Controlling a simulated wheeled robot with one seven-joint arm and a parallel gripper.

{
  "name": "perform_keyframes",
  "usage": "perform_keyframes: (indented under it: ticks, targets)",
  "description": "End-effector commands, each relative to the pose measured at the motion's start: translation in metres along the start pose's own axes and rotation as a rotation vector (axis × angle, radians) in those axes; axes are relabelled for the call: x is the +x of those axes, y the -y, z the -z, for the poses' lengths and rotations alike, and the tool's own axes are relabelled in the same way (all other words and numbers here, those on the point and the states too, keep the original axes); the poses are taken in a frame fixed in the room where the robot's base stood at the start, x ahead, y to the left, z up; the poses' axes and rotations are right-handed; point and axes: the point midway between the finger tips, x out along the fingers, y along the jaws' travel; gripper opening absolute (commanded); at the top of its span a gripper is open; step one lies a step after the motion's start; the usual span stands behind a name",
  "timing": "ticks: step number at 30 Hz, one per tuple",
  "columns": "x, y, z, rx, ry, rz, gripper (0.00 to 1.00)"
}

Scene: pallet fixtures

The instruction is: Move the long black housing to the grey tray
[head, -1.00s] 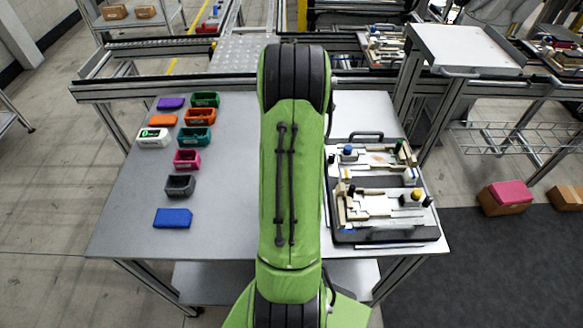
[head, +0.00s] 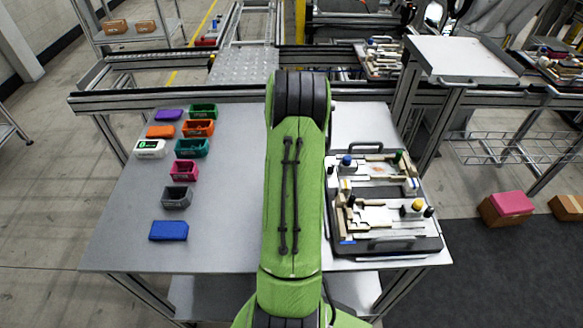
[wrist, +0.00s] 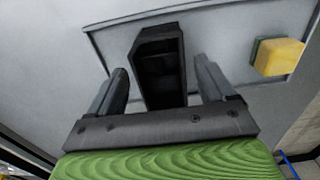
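The black housing (wrist: 160,68) is a long, dark, hollow box open on its upper side. In the wrist view it lies on a light grey surface between the two fingers of my gripper (wrist: 161,66). The fingers are apart, with a narrow gap visible on each side of the housing. In the head view, my green arm hides the gripper and the housing. The grey tray (head: 177,205) is a small open bin on the left of the table, between the pink bin (head: 184,179) and a flat blue block (head: 168,231).
A fixture pallet (head: 385,245) fills the table's right. Bare table (head: 231,210) lies between the bins and my arm.

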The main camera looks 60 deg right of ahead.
Motion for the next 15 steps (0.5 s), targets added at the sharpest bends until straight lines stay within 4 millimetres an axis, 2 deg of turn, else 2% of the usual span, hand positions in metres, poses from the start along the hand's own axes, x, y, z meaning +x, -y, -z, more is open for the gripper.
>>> perform_keyframes:
  ticks: [8,11,15]
  targets:
    - [-0.007,0.0,0.0,0.0,0.0,-0.002,0.82]
    - [-0.025,-0.001,0.0,0.0,0.001,-0.005,0.82]
    - [-0.065,-0.001,0.0,-0.002,0.001,-0.006,0.82]
